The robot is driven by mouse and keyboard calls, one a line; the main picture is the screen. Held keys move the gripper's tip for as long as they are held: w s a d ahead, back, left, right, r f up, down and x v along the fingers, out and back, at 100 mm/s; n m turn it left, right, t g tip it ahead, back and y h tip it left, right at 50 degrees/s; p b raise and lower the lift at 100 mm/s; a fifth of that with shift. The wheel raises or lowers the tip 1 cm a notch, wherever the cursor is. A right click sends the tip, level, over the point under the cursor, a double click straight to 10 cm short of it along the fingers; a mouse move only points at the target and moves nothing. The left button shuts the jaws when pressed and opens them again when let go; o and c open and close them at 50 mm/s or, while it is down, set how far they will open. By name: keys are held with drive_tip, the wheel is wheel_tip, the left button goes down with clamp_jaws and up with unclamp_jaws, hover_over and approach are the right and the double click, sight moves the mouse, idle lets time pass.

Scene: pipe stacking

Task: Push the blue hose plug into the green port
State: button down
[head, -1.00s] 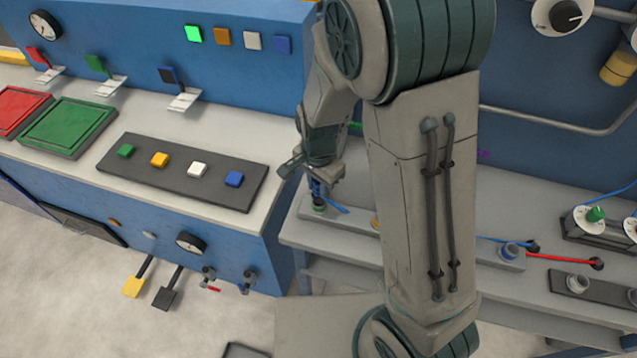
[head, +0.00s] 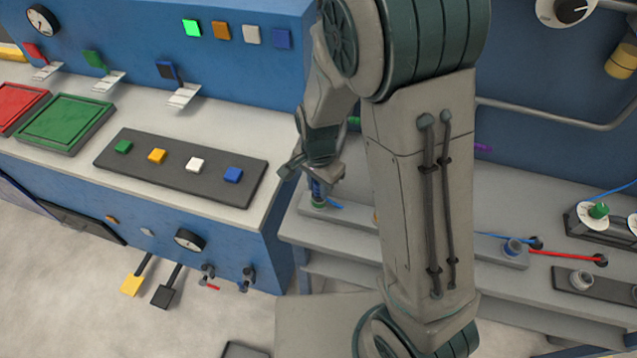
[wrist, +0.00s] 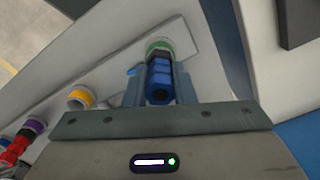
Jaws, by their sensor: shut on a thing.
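The blue hose plug (wrist: 159,78) is between the fingers of my gripper (wrist: 160,88) in the wrist view, and the gripper is shut on it. The green port (wrist: 158,45) lies right at the plug's far end, and the plug's tip overlaps it. How deep the plug sits cannot be told. In the head view my gripper (head: 318,178) is directly above the green port (head: 319,204), with the blue plug (head: 318,188) upright between them. My arm hides part of the port strip.
A yellow port (wrist: 80,97) stands beside the green one, and a purple port (wrist: 36,125) and a red plug (wrist: 15,150) are farther left. The blue button console (head: 230,240) stands close to the left. A port (head: 513,249) with a blue rim is right of my arm.

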drive_tip(key=c, duration=1.1)
unclamp_jaws()
drive_tip(key=shift+r, duration=0.1)
wheel_tip(320, 180, up, 14)
drive_tip(key=shift+f, duration=0.15)
